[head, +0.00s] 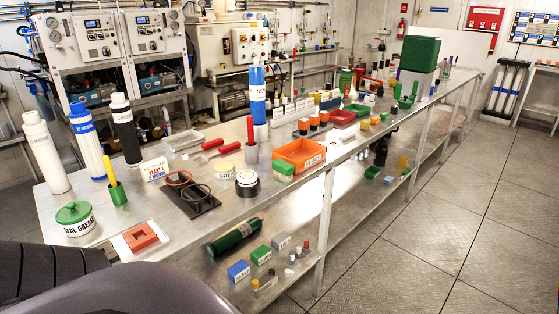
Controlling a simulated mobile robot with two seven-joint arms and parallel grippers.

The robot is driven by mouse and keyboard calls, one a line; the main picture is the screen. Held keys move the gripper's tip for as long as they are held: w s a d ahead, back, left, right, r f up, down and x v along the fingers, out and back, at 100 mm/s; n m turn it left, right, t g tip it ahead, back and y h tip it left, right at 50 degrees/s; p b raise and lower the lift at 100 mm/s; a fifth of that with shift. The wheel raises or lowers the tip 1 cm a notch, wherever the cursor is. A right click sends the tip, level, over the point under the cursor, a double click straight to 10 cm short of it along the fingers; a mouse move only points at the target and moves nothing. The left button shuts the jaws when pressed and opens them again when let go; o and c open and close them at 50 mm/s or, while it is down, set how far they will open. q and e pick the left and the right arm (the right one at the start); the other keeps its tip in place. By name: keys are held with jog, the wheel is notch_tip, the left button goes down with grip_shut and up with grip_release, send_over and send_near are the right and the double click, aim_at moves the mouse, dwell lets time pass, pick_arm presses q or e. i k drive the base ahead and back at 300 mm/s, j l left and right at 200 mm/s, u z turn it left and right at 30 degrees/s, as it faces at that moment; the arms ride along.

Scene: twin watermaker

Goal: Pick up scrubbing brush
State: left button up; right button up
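I cannot pick out a scrubbing brush for certain at this size. A yellow handle (110,171) stands upright in a small green cup (118,193) at the near left of the long metal bench (75,200); what its lower end is, is hidden in the cup. Red-handled tools (213,144) lie farther back on the bench, and their kind is unclear. Neither of my grippers is in view. Dark, rounded parts of my own body fill the lower left corner.
Tall filter cartridges (91,143) stand at the bench's left end, near a green-lidded grease tub (75,219). An orange bin (299,156) sits mid-bench. A lower shelf holds a dark green cylinder (234,237) and small boxes. The floor (430,235) at right is clear.

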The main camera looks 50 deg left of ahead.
aim_at(284, 169)
jog(key=i+u, duration=0.1)
jog(key=i, duration=0.7)
jog(key=i+u, duration=0.15)
jog(key=i, duration=0.65)
jog(key=i+l+u, duration=0.1)
jog(key=i, duration=0.7)
jog(key=i+j+z, duration=0.15)
jog(key=i, duration=0.3)
jog(key=i+z, duration=0.1)
jog(key=i, duration=0.35)
jog(key=z, duration=6.6)
